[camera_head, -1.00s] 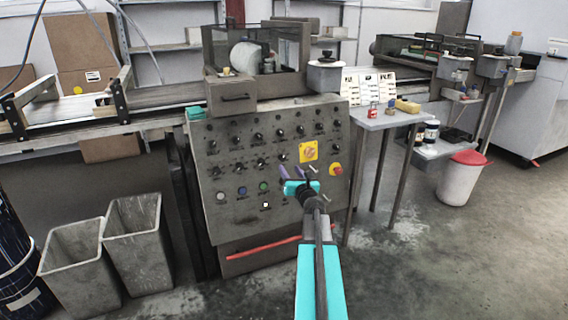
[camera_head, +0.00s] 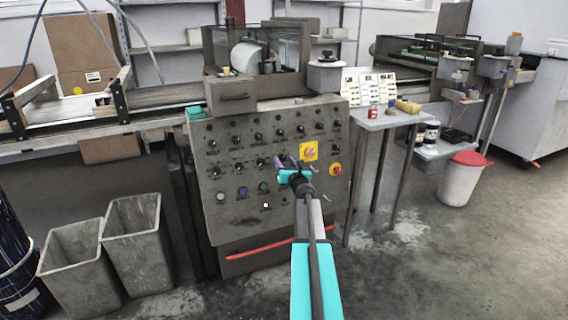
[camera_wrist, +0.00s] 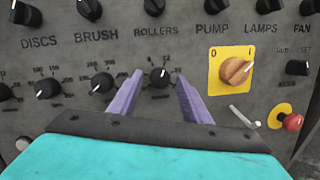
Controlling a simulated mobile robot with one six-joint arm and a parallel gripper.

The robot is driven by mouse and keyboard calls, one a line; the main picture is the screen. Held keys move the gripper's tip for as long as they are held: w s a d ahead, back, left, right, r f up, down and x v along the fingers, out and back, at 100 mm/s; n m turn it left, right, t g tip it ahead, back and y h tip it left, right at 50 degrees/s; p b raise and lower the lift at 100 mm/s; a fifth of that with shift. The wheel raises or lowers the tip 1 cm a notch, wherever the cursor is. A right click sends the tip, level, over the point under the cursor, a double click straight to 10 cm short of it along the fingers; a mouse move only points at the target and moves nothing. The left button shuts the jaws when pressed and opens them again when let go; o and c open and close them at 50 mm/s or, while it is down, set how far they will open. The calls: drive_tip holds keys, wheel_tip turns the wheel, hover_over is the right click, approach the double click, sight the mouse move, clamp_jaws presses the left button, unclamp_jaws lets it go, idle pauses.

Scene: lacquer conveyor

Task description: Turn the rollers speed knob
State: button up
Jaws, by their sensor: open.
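The word ROLLERS is on the grey control panel (camera_head: 225,205). Below it in the wrist view is a black dial knob (camera_wrist: 160,77) with a white pointer and scale marks. Another black knob (camera_wrist: 154,6) sits above the word, partly cut off by the frame. My gripper (camera_wrist: 160,80) is open, with its purple fingers on either side of the lower knob. I cannot tell whether they touch it. In the head view my gripper (camera_head: 283,161) is in front of the panel and hides that spot.
A yellow plate with an orange rotary switch (camera_wrist: 236,69) is to the right. A metal lever (camera_wrist: 244,116) and a red button (camera_wrist: 292,122) are lower right. A neighbouring dial knob (camera_wrist: 102,82) is close on the left. A side table (camera_head: 385,120) stands right of the panel.

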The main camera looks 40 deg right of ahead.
drive_tip(key=shift+w, duration=0.1)
drive_tip(key=c, duration=1)
drive_tip(key=shift+c, duration=0.2)
